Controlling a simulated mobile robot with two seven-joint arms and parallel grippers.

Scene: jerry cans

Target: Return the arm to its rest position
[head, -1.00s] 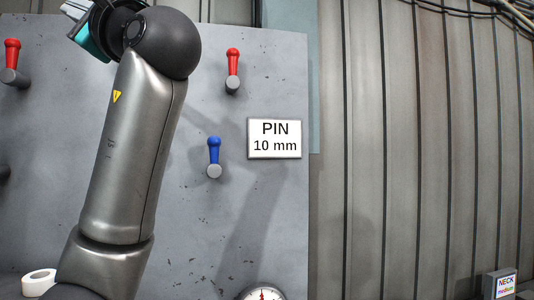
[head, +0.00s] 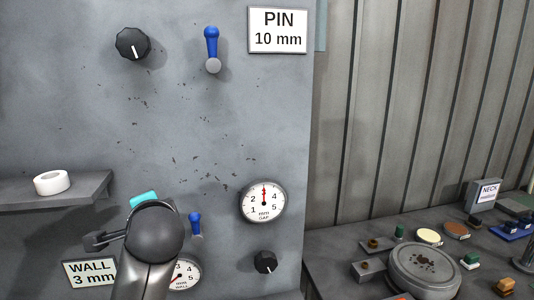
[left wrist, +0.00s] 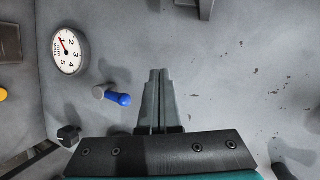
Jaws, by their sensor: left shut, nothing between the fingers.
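My left arm rises from the bottom of the head view, its dark rounded wrist joint (head: 153,235) in front of the grey panel (head: 130,120). A teal part of it shows just above the joint; the fingers cannot be made out there. In the left wrist view my left gripper (left wrist: 158,74) has its two grey fingers together, with nothing between them. They point across the bare panel, beside a blue lever (left wrist: 118,98) and apart from it. My right gripper is in neither view.
The panel carries an upper blue lever (head: 212,45), a black knob (head: 132,44), a GAP gauge (head: 263,202) and a lower blue lever (head: 196,223). A shelf (head: 90,190) with white tape (head: 51,182) juts out left. A cluttered bench (head: 330,255) stands right.

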